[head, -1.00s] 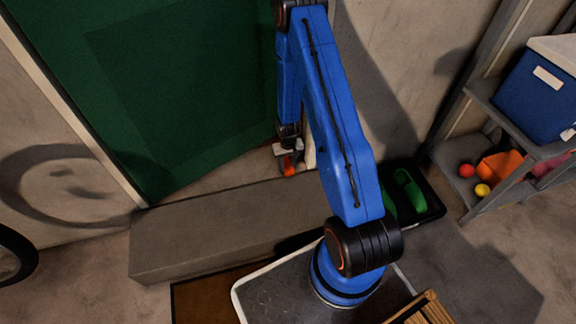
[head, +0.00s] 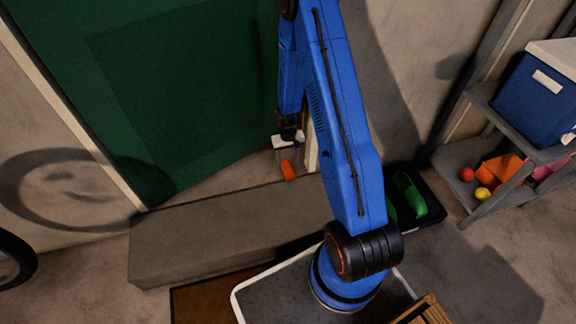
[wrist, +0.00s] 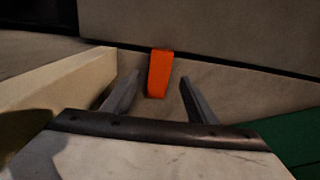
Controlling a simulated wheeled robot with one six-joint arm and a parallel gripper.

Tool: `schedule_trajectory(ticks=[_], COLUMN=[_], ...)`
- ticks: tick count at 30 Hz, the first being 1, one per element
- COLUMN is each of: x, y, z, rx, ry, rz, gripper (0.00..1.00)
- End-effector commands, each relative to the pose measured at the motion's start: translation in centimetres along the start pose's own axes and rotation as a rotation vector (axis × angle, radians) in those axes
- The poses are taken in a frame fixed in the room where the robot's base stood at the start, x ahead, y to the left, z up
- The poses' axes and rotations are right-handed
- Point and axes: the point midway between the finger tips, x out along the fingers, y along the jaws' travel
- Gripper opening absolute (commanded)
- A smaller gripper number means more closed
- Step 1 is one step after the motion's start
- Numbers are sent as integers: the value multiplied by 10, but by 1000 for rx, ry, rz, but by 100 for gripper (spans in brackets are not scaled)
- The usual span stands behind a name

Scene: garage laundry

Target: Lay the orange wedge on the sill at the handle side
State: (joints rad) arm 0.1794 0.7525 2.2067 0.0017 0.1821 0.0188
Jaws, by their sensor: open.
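The orange wedge (head: 287,170) lies on the pale sill strip between the open green door (head: 190,100) and the door post (head: 311,152), behind the grey step. In the wrist view the wedge (wrist: 160,73) lies just beyond and between my fingertips, on the pale surface (wrist: 225,95) near the step's face. The wedge looks apart from both fingers. The door handle does not show.
The long grey step (head: 220,232) runs in front of the doorway. A black tray (head: 432,208) with green shoes stands to the right. A shelf holds a blue cooler (head: 538,95), with balls and an orange bin (head: 500,168) below. The post (wrist: 60,82) is close on the wrist view's left.

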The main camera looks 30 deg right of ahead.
Motion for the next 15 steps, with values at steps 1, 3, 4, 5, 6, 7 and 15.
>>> schedule_trajectory(ticks=[1,3,4,5,6,7,15], x=[-9,-19,-22,-26,-31,-34,-52], y=[0,0,0,0,0,0,0], z=[-1,0,0,0,0,0,0], rx=[0,0,0,0,0,0,-1], ry=[3,2,2,2,1,1,1], rz=[0,0,0,0,0,0,0], gripper=[52,52,52,52,52,52,52])
